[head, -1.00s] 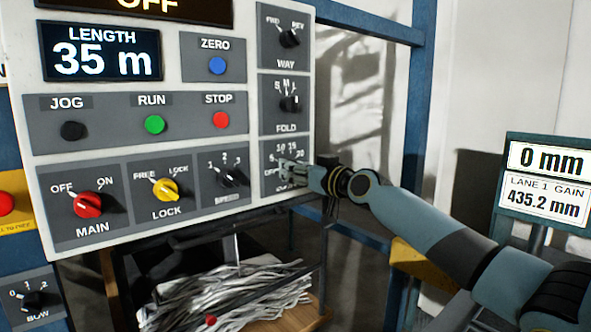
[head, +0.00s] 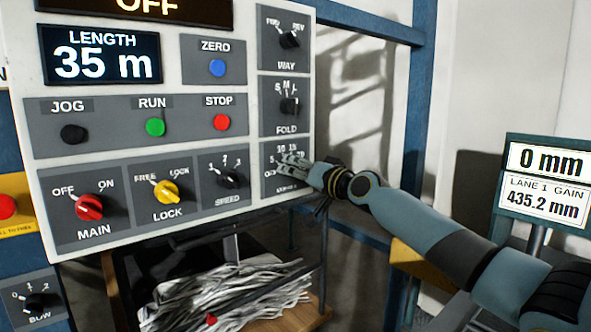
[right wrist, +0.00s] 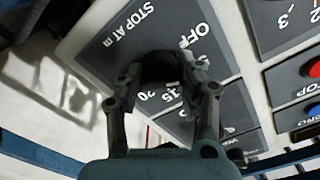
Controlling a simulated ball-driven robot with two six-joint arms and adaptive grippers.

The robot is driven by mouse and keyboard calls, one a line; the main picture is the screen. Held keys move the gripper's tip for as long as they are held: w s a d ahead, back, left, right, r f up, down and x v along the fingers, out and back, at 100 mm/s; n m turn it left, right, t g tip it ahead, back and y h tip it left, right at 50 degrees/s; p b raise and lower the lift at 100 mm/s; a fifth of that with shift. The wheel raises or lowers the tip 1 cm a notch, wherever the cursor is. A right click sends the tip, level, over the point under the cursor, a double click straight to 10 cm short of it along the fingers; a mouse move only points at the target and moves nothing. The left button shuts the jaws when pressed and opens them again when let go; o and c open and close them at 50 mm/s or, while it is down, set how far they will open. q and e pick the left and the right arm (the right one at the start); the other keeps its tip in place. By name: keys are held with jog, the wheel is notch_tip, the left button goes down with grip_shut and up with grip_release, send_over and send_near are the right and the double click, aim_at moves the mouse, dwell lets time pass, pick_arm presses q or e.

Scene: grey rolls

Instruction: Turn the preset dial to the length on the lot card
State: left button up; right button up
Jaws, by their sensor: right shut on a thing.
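The plate reads "STOP AT m", with OFF, 15 and 20 legible around the knob. The knob's pointer is hidden, so its setting cannot be read. No lot card shows. My left gripper is not in view.
The length display (head: 100,54) reads 35 m. The speed dial (head: 226,180) is close left of the preset dial, and the fold dial (head: 289,106) is just above it. A bin of grey strips (head: 235,295) stands below. A readout sign (head: 545,175) stands at right.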

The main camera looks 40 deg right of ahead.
jog(key=shift+m, duration=0.6)
jog(key=o, duration=1.2)
jog(key=shift+c, duration=0.2)
jog(key=s, duration=0.7)
jog(key=shift+s+d, duration=0.25)
jog(key=shift+d, duration=0.05)
